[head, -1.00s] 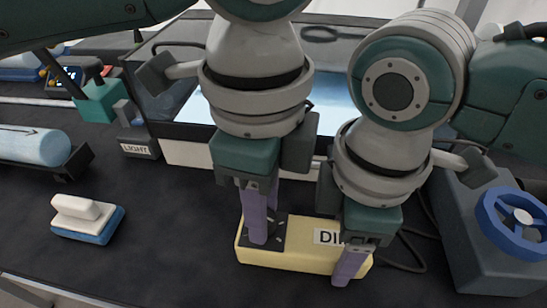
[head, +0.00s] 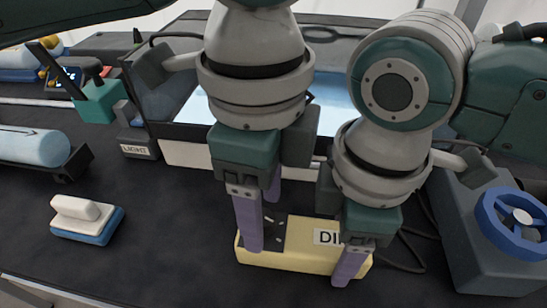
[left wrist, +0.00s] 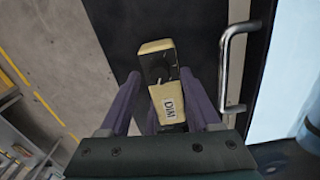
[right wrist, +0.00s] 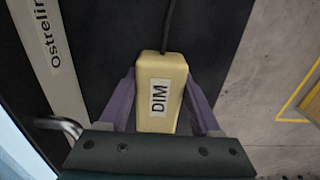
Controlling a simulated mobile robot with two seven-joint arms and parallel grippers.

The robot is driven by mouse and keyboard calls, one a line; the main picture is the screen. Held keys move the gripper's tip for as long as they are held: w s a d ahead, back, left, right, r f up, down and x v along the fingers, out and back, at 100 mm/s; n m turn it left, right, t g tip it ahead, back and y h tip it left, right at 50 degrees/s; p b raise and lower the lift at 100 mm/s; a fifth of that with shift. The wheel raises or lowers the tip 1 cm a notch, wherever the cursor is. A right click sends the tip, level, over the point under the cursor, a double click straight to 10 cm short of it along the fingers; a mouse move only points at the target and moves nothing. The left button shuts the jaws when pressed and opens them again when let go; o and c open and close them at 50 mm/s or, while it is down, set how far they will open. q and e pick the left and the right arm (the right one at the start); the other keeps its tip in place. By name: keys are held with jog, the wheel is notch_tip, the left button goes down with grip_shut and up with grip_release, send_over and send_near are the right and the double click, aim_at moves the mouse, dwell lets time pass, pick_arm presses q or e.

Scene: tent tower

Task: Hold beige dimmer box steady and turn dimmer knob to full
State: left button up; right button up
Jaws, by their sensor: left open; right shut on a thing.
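The beige dimmer box (head: 300,257) lies on the dark tabletop with a partly covered "DIM" label. My right gripper (right wrist: 160,88) is shut on its labelled end, one finger on each side, as the right wrist view shows. My left gripper (head: 259,215) is open over the box's other end, its fingers spread above the black dial plate (head: 276,232). In the left wrist view the dark knob (left wrist: 158,71) lies beyond the fingertips. The knob's setting cannot be read. In the head view my left finger hides part of the plate.
A blue valve wheel (head: 518,217) on a grey block stands at right. A white-handled brush (head: 84,218) lies at left, with a blue roll (head: 32,147) behind it. A light-topped tray (head: 190,154) stands behind my grippers. A dark cable runs from the box.

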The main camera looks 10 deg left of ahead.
pick_arm(q)
notch_tip(320, 180, up, 11)
jog(key=shift+r, duration=0.2)
dwell(0.3)
pick_arm(e)
jog(key=o, duration=1.6)
jog(key=shift+c, duration=0.2)
